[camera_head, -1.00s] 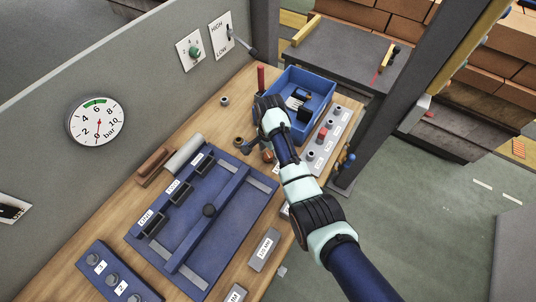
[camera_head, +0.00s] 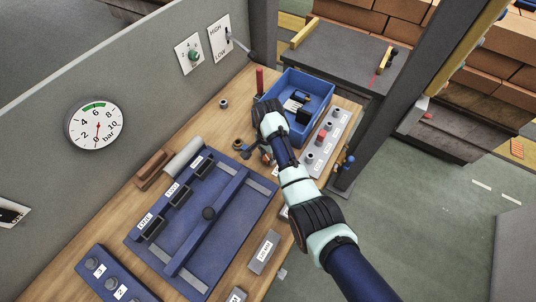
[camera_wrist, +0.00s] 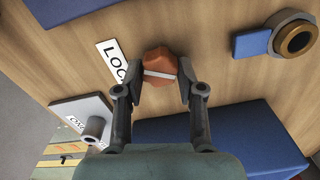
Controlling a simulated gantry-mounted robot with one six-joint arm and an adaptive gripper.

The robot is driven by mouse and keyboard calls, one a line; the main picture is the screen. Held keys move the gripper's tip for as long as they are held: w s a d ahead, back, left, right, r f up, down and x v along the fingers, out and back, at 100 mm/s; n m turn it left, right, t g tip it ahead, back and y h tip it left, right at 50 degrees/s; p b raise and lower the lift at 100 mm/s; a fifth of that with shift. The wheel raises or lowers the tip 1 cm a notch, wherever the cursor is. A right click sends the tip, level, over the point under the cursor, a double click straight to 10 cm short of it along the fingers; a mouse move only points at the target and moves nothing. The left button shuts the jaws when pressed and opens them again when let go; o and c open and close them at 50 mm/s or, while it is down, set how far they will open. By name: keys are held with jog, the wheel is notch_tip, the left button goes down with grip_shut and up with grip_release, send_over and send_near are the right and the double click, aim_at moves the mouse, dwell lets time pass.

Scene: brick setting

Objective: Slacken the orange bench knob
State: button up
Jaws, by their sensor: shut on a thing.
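The orange bench knob (camera_wrist: 160,62) is a faceted knob with a pale bar across its top, in the upper middle of the wrist view. My gripper (camera_wrist: 161,72) is shut on it, with one dark finger pressed to each side. A white label (camera_wrist: 113,60) starting "LOC" lies on the bench just left of the knob. In the head view my gripper (camera_head: 256,152) points down at the bench in front of the blue bin; only a sliver of the knob (camera_head: 267,158) shows beside the fingers.
A blue bin (camera_head: 325,83) with dark parts stands behind my gripper. A grey strip with buttons (camera_head: 326,141) is to its right. A blue fixture plate (camera_head: 243,220) lies in front. A panel wall with a gauge (camera_head: 97,122) bounds the left.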

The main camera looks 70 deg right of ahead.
jog(key=n+p, duration=0.3)
jog(key=n, duration=0.2)
jog(key=shift+w+r, duration=0.1)
jog(key=shift+r, duration=0.05)
jog(key=n+p, duration=0.1)
jog(key=n, duration=0.5)
jog(key=shift+w+p, duration=0.1)
jog(key=shift+p, duration=0.25)
jog(key=n, duration=0.6)
jog(key=shift+a+p, duration=0.1)
jog(key=shift+p, duration=0.3)
jog(key=n, duration=0.5)
jog(key=shift+w+a+n+p, duration=0.1)
jog(key=shift+n+p, duration=0.2)
jog(key=o, duration=1.1)
jog(key=shift+o, duration=0.2)
